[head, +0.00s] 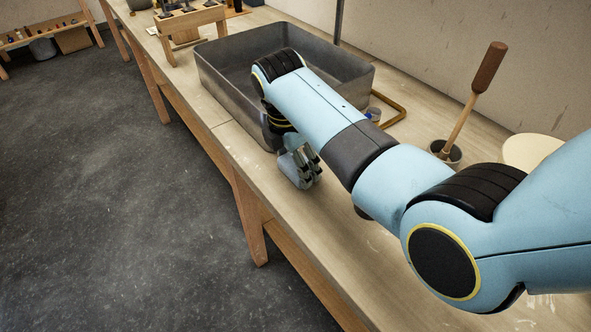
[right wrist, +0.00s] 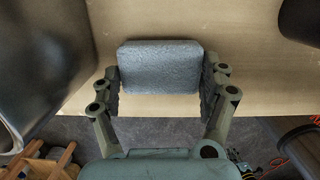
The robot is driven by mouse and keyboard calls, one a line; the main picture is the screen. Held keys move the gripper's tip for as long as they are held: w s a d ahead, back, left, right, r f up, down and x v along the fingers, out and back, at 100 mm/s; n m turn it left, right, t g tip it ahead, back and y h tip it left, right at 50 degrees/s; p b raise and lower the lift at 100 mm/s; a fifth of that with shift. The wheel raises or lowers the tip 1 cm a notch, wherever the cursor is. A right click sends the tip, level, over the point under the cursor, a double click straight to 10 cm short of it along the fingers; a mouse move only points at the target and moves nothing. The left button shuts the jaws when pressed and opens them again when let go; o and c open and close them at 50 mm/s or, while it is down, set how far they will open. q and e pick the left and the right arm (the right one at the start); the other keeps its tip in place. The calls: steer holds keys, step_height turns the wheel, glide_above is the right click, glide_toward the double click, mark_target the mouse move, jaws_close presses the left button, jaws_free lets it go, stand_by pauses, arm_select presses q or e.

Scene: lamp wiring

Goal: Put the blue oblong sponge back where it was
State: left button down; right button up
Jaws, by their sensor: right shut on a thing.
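The blue oblong sponge (right wrist: 160,62) shows blue-grey and rough in the right wrist view, between the two finger pads. My right gripper (right wrist: 160,82) is shut on it, one pad against each short end. In the head view my right gripper (head: 308,170) is low over the front edge of the bench, just in front of the metal basin. A pale grey-blue side of the sponge (head: 289,172) seems to show there. I cannot tell whether the sponge touches the bench. My left gripper is not in view.
The grey metal basin (head: 225,92) stands behind my right gripper. A brass-coloured frame (head: 396,110) and a small blue thing (head: 373,114) lie right of it, partly hidden by my arm. A wooden-handled tool (head: 470,95) stands upright in a dark holder. The wooden bench (head: 262,178) has a clear front strip.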

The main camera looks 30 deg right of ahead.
mark_target(289, 169)
steer(key=shift+r, duration=0.1)
steer(key=o, duration=1.1)
steer(key=r, duration=0.4)
steer(key=a+r, duration=0.1)
steer(key=r, duration=0.7)
steer(key=shift+s+a, duration=0.25)
steer(key=shift+a, duration=0.15)
steer(key=shift+f, duration=0.1)
